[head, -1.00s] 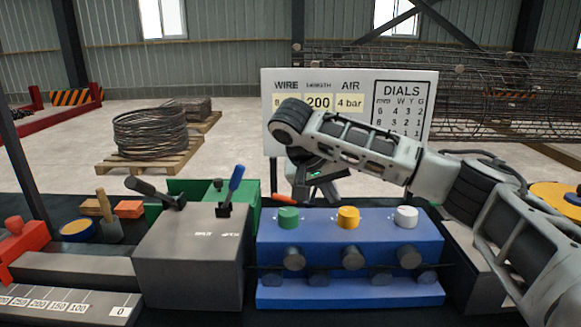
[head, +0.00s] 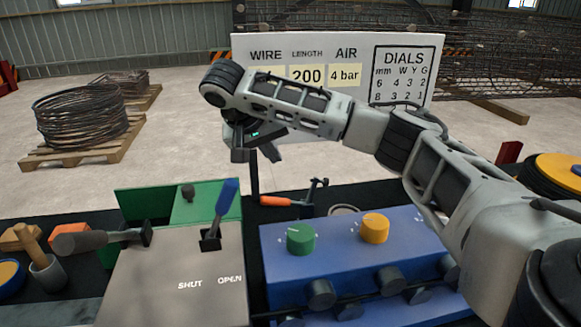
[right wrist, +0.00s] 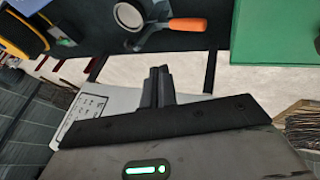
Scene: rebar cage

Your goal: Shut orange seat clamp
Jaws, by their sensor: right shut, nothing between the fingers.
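An orange-handled device (head: 285,201), which looks like the clamp, sits on the dark bench behind the blue box. Its handle lies nearly flat, pointing left, and dark metal parts stand at its right end. It also shows in the right wrist view as an orange handle (right wrist: 175,25) on a dark body beside a round ring. My right gripper (head: 258,154) hangs above and slightly behind the handle, apart from it. Its fingers (right wrist: 160,70) are together and empty in the right wrist view. My left gripper is out of view.
The blue box (head: 345,245) with green and yellow dials stands in front of the device. A grey box (head: 180,280) marked SHUT and OPEN, with a blue-handled lever (head: 226,200), stands to the left. A white sign (head: 300,45) stands behind my arm.

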